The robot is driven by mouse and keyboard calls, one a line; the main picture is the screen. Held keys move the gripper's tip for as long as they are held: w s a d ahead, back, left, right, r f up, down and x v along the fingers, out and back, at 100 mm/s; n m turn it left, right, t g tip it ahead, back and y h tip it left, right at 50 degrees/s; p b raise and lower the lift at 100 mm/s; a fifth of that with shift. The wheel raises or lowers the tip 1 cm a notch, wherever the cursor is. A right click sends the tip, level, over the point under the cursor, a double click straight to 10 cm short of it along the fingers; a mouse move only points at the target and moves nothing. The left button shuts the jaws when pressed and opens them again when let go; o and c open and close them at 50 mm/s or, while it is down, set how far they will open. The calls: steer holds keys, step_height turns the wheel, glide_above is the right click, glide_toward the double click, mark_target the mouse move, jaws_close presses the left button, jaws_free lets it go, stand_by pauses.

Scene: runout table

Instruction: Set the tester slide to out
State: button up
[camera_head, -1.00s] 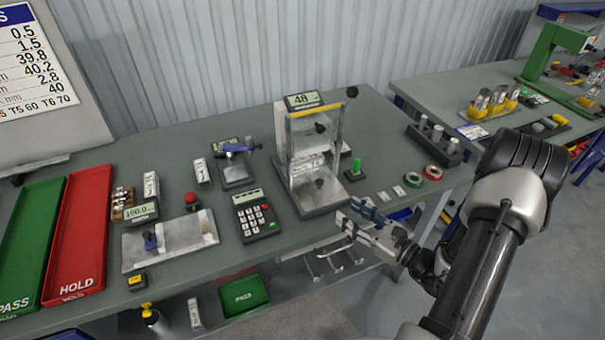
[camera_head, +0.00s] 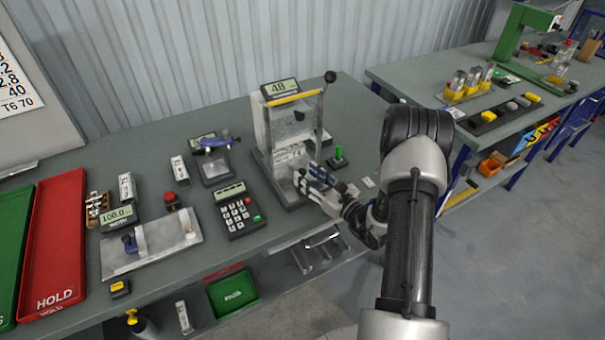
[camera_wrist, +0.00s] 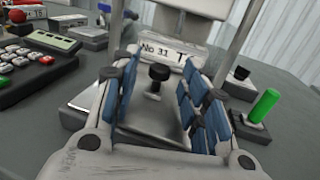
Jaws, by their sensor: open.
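The tester (camera_head: 282,125) stands upright on the bench, with a display on top, a yellow bar, a clear front and a side lever with a black ball. Its low metal plate with a black knob (camera_wrist: 158,73) shows in the wrist view, in front of a block marked "No 31". I take this plate to be the slide; no in or out mark is readable. My gripper (camera_head: 316,183) is at the tester's front right. In the wrist view its blue-padded fingers (camera_wrist: 158,90) are open, one on each side of the knob, with no visible contact. The head view hides the knob.
A green peg on a block (camera_head: 338,154) stands close right of my gripper. A keypad (camera_head: 240,212) lies to the left, and a small blue-topped device (camera_head: 214,160) stands behind it. The red HOLD tray (camera_head: 65,245) is at far left.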

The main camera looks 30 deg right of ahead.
mark_target(305, 174)
steer(key=shift+x, duration=1.55)
jaws_close()
